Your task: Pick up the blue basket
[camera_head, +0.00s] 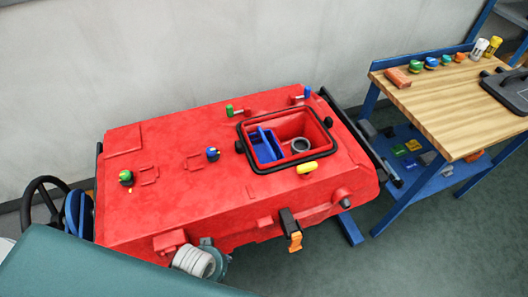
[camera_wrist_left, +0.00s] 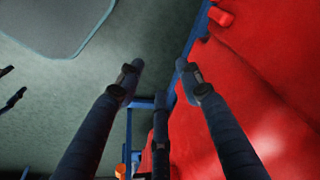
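The blue basket (camera_head: 263,150) sits in the left part of the open, black-rimmed tank opening (camera_head: 329,143) on top of the red scrubber (camera_head: 190,130). A thin blue part stands up at the basket's right side. No gripper shows in the head view. In the left wrist view my left gripper (camera_wrist_left: 160,80) has its dark fingers spread apart with nothing between them. A red surface (camera_wrist_left: 255,85) lies on the right of that view, beside the fingers. The basket is not visible there. My right gripper is not recognisable in either view.
A grey round fitting (camera_head: 300,146) lies in the tank beside the basket. A wooden-topped workbench (camera_head: 445,105) stands to the right, and a wall behind.

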